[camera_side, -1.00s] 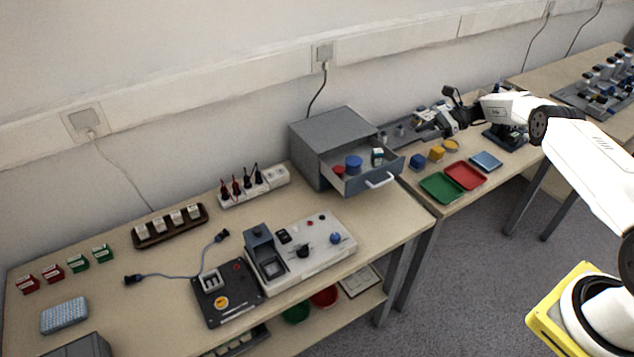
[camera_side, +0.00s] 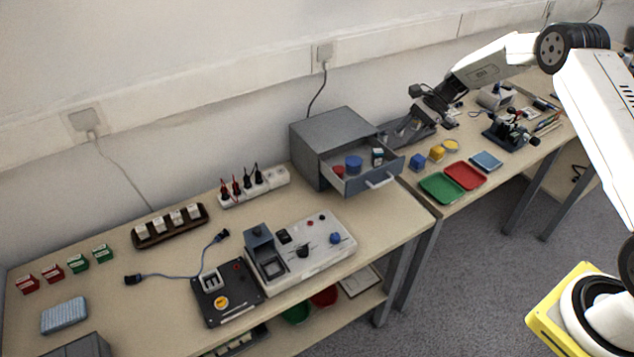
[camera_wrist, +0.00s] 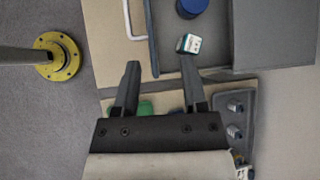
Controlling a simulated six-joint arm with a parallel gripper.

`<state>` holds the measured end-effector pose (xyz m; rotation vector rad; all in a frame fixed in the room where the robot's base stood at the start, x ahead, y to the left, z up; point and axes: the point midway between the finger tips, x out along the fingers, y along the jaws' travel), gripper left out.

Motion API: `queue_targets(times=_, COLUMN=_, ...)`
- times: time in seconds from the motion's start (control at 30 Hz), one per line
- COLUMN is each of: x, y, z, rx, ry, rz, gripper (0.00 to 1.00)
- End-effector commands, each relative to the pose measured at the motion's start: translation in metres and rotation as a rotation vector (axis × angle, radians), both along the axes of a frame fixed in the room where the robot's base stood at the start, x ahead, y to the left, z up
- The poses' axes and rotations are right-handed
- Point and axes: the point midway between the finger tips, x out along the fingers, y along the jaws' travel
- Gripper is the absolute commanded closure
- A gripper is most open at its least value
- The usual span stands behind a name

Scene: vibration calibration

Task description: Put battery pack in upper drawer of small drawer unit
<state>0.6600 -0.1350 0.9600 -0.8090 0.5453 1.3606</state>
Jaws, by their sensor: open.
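The small grey drawer unit (camera_side: 322,152) stands at the right end of the near bench. Its upper drawer (camera_side: 364,184) is pulled out; the drawer front (camera_wrist: 151,37) shows in the wrist view. A small white-and-teal block (camera_side: 377,156), apparently the battery pack, is inside the drawer near its right side. It also shows in the wrist view (camera_wrist: 189,43), close to the right fingertip in the picture. My gripper (camera_side: 432,108) is to the right of the drawer. In the wrist view my gripper (camera_wrist: 159,64) has its fingers wide apart with nothing between them.
A blue cylinder (camera_side: 353,162) and a red one (camera_side: 338,171) share the drawer. The drawer handle (camera_side: 381,181) sticks out in front. Green (camera_side: 441,188) and red (camera_side: 465,176) trays lie on the right bench. A white instrument (camera_side: 308,250) stands before the unit.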

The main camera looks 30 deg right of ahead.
Motion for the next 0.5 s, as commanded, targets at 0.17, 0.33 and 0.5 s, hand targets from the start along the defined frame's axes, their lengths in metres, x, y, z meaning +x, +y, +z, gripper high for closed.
queue_targets(times=0.17, x=-0.023, y=0.028, z=0.018, rx=-0.149, ry=-0.046, rz=0.149, gripper=0.45)
queue_targets(times=0.33, x=-0.052, y=0.051, z=0.033, rx=-0.286, ry=-0.099, rz=0.305, gripper=0.45)
queue_targets(times=0.5, x=-0.085, y=0.072, z=0.046, rx=-0.412, ry=-0.161, rz=0.477, gripper=0.45)
